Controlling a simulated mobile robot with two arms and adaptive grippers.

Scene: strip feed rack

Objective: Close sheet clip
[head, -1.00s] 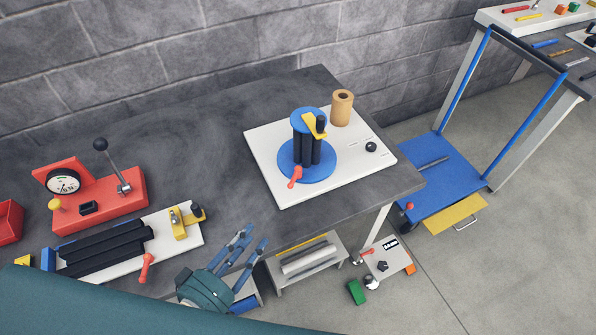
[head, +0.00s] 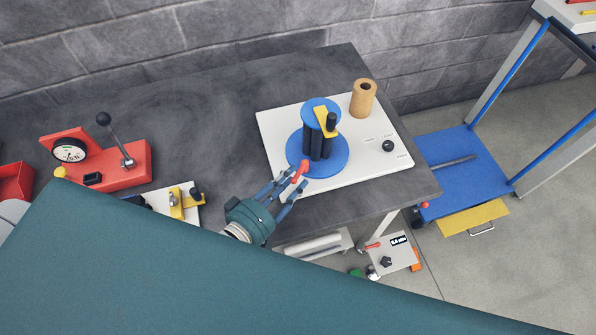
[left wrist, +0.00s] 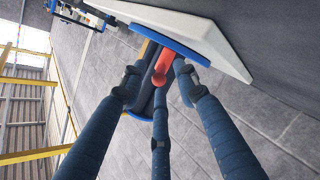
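A blue reel stand (head: 321,155) with dark upright posts stands on a white board (head: 377,162). A red handle (head: 300,171) sticks out at the front of its base. A yellow arm with a black knob (head: 330,122) is at its top. My left gripper (head: 287,183) is at the red handle, with its blue fingers spread. In the left wrist view the red handle (left wrist: 161,70) lies between the open fingers (left wrist: 160,90); contact cannot be told. I cannot tell which part is the sheet clip. My right gripper is not in view.
A tan roll (head: 363,102) and a black knob (head: 388,146) are on the white board. A red gauge press (head: 115,165) and a yellow clamp (head: 181,202) are at the left. A blue-decked cart (head: 455,165) stands right of the table. Bare table lies behind the board.

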